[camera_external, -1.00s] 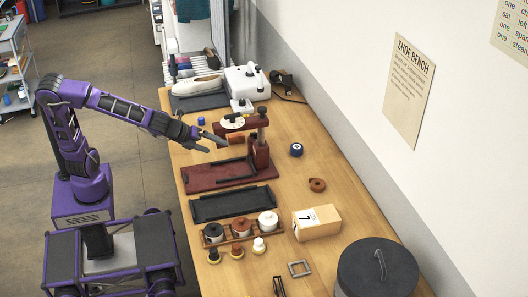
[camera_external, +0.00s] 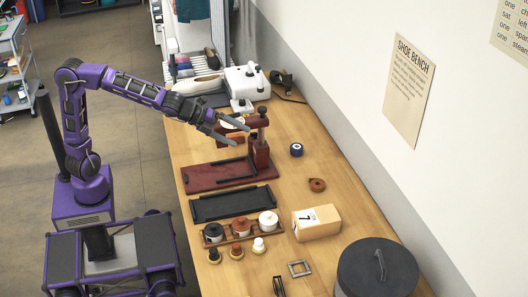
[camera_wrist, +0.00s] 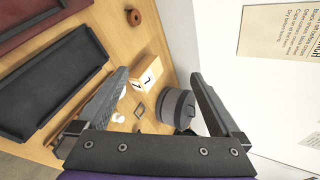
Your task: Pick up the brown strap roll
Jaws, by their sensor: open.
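The brown strap roll (camera_external: 317,185) lies on the wooden bench, right of the dark red press stand and behind the numbered box. It also shows near the top of the wrist view (camera_wrist: 133,17). My gripper (camera_external: 245,135) is open and empty, in the air by the upper part of the press stand. It is left of the strap roll and well apart from it. In the wrist view the two fingers stand wide apart with nothing between them up close.
A dark red press stand (camera_external: 262,152) is close to my gripper. A cardboard box marked 7 (camera_external: 318,224) stands in front of the roll, with a dark round lidded box (camera_external: 378,270) further forward. A blue roll (camera_external: 296,150) lies behind. Bench around the strap roll is clear.

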